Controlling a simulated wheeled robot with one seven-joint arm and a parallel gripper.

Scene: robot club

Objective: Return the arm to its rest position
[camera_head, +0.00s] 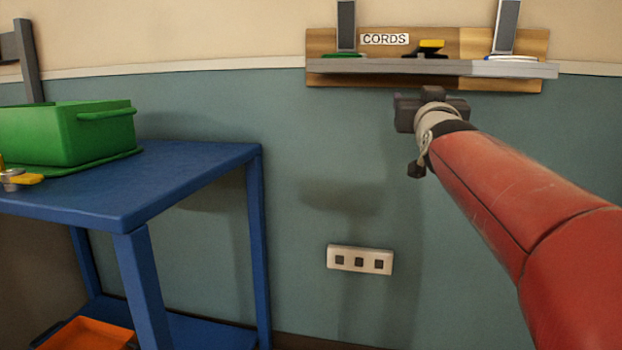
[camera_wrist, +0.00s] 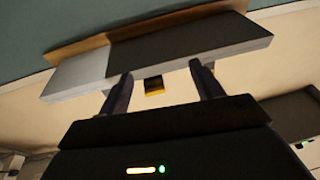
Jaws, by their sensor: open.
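My gripper (camera_wrist: 164,94) shows in the wrist view with its two dark fingers apart and nothing between them. In the head view my red arm reaches in from the right, and its dark gripper end is just below the wall shelf marked CORDS (camera_head: 340,66). The fingertips are hard to make out in the head view. The shelf (camera_wrist: 190,45) also shows in the wrist view, beyond the fingers. A yellow and black item (camera_head: 431,47) sits on the shelf; a yellow and black piece (camera_wrist: 153,86) shows between and beyond the fingers in the wrist view.
A blue table (camera_head: 190,165) stands at the left with a green bin (camera_head: 70,135) on it. An orange bin (camera_head: 90,335) is on its lower level. A white socket strip (camera_head: 359,260) is on the wall. Open room lies between table and arm.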

